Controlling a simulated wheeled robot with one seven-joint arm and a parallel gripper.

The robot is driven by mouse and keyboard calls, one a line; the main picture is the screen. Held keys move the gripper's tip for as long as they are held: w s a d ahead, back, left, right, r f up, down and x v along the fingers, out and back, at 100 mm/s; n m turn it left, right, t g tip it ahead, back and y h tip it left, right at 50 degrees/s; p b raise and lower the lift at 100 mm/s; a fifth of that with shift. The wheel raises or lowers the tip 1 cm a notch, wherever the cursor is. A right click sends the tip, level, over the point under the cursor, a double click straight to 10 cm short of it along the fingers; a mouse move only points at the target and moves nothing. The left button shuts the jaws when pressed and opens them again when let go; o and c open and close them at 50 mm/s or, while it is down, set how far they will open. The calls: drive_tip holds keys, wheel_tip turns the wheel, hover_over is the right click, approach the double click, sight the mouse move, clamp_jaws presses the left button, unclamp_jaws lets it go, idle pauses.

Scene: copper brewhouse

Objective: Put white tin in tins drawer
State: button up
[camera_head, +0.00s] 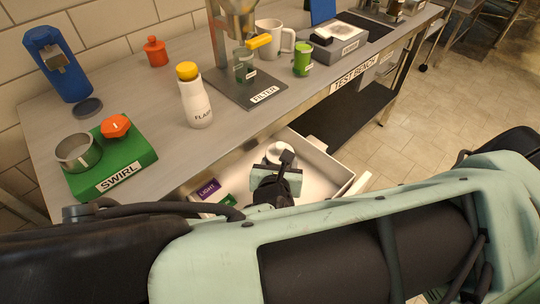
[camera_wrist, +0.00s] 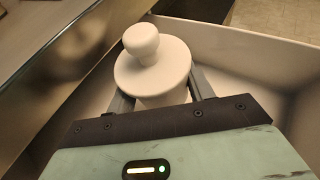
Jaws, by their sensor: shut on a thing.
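The white tin (camera_wrist: 165,77), round with a knobbed lid, is between the two fingers of my gripper (camera_wrist: 158,100) in the wrist view. My gripper is shut on it, and the tin looks upright. In the head view the tin (camera_head: 279,152) shows partly behind my gripper (camera_head: 276,172). Both are inside the open white drawer (camera_head: 338,178) under the bench. I cannot tell whether the tin touches the drawer floor. My arm hides the near part of the drawer.
A purple LIGHT label (camera_head: 207,189) and a green item (camera_head: 228,200) show at the drawer's left. The bench edge overhangs the drawer. On the bench stand a white flask (camera_head: 195,100), a green SWIRL stand (camera_head: 128,158) and a FILTER stand (camera_head: 262,94).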

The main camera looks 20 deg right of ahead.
wheel_tip(320, 180, down, 4)
drive_tip(key=b, duration=0.4)
drive_tip(key=shift+f+b, duration=0.1)
drive_tip(key=shift+b, duration=0.3)
drive_tip(key=o, duration=1.4)
drive_tip(key=shift+c, duration=0.2)
drive_tip(key=shift+s+a+r+p, duration=0.2)
drive_tip(key=shift+r+p, duration=0.2)
drive_tip(key=shift+p, duration=0.2)
drive_tip(key=p+v, duration=0.5)
drive_tip(key=shift+s+r, duration=0.1)
drive_tip(key=shift+s+a+p, duration=0.4)
drive_tip(key=shift+s+p, duration=0.15)
drive_tip(key=shift+s, duration=0.15)
